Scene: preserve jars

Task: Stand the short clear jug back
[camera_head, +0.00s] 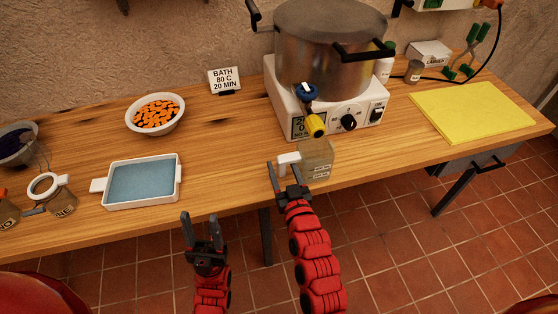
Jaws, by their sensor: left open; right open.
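The short clear jug (317,160) stands upright on the wooden table near its front edge, just below the pot's yellow-tipped tap (316,126). It has a white handle (288,162) on its left side and pale markings on its front. My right gripper (284,172) is open at the handle, its fingers pointing toward it. I cannot tell whether the fingers touch the handle. My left gripper (200,222) is open and empty in front of the table edge, left of the jug.
A large metal pot (325,50) stands on a white heater (285,95) behind the jug. A blue-filled white tray (140,205), a bowl of orange pieces (181,121) and jars (63,205) are to the left. A yellow mat (473,110) lies right. Bare wood separates tray and jug.

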